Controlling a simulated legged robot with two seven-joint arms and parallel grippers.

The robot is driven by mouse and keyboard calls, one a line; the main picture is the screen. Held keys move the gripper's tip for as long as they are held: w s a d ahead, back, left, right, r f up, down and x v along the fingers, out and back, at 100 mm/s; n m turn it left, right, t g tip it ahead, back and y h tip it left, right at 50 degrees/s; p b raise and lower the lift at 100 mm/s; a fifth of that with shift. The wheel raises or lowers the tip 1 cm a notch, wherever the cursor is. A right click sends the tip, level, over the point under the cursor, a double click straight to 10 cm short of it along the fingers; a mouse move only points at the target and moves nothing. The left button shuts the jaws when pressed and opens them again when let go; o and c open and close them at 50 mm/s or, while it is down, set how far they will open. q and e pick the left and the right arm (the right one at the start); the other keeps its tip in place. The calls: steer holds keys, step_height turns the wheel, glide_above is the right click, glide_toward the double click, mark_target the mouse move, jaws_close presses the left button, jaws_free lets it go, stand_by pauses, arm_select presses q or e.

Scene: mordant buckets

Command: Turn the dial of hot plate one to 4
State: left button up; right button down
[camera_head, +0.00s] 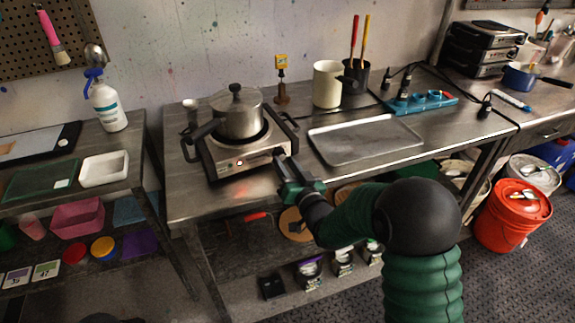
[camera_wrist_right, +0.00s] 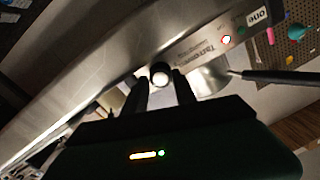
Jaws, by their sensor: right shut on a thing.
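Hot plate one (camera_head: 225,168) stands on the steel bench at centre-left, with a lidded steel pot (camera_head: 238,118) on top. Its front panel also shows in the right wrist view (camera_wrist_right: 190,42), with a "one" label, a red light and a green light. My right gripper (camera_head: 280,160) is at the right end of this panel. In the wrist view its fingers are on either side of the pale round dial (camera_wrist_right: 160,75), shut on it. The dial's setting cannot be read, and the gripper hides the dial in the head view. My left gripper is not in view.
A metal tray (camera_head: 365,139) lies on the bench right of the hot plate. Behind are a cream canister (camera_head: 327,84) and a black holder with red- and yellow-handled tools. Bare bench lies along the front edge.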

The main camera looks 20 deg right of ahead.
steer(key=shift+s+a+f, duration=0.1)
steer(key=shift+a+f, duration=0.2)
steer(key=shift+a, duration=0.2)
steer(key=c, duration=1.3)
jaws_free()
steer(key=shift+r, duration=0.15)
steer(key=shift+d+r, duration=0.15)
steer(key=shift+d, duration=0.05)
